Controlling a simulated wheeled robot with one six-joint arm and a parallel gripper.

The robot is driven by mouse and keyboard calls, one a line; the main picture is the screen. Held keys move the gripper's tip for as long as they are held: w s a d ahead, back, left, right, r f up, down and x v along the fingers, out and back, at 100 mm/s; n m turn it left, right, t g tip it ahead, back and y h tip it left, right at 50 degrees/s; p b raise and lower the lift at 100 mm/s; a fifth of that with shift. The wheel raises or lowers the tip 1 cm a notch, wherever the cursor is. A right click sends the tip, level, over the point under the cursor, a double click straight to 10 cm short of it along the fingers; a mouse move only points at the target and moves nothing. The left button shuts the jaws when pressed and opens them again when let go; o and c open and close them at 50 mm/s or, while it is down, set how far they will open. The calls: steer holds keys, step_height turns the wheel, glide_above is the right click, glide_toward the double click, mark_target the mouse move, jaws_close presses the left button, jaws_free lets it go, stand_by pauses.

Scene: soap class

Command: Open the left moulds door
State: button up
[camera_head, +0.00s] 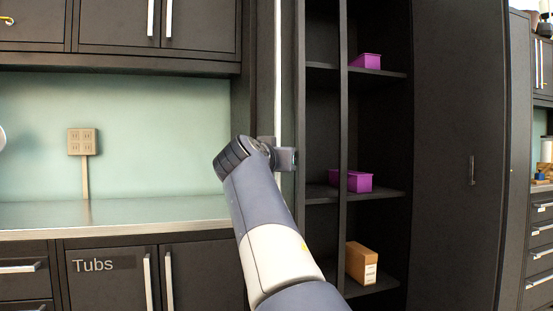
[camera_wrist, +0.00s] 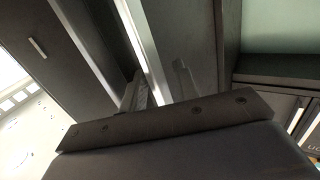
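The tall dark cabinet in the head view stands open at its shelves (camera_head: 378,130), where purple moulds (camera_head: 366,61) and (camera_head: 358,182) sit. Left of the shelves, a narrow dark panel (camera_head: 262,85) carries a long, bright vertical bar (camera_head: 278,70), which looks like a door handle. My gripper (camera_head: 284,158) is at the lower visible part of this bar, partly hidden by my wrist. In the wrist view, the bar (camera_wrist: 143,45) runs down between the two fingers of my gripper (camera_wrist: 160,88). I cannot tell whether they press on it.
A dark panel with a small handle (camera_head: 472,170) stands right of the shelves. A brown box (camera_head: 361,263) sits on a low shelf. A counter (camera_head: 120,213) with cabinets labelled Tubs (camera_head: 104,265) lies left, with upper cabinets (camera_head: 200,30) above.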

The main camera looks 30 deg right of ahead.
steer(key=v, duration=1)
steer(key=shift+s+a, duration=0.25)
steer(key=shift+a, duration=0.05)
steer(key=x, duration=1.1)
steer(key=shift+d, duration=0.2)
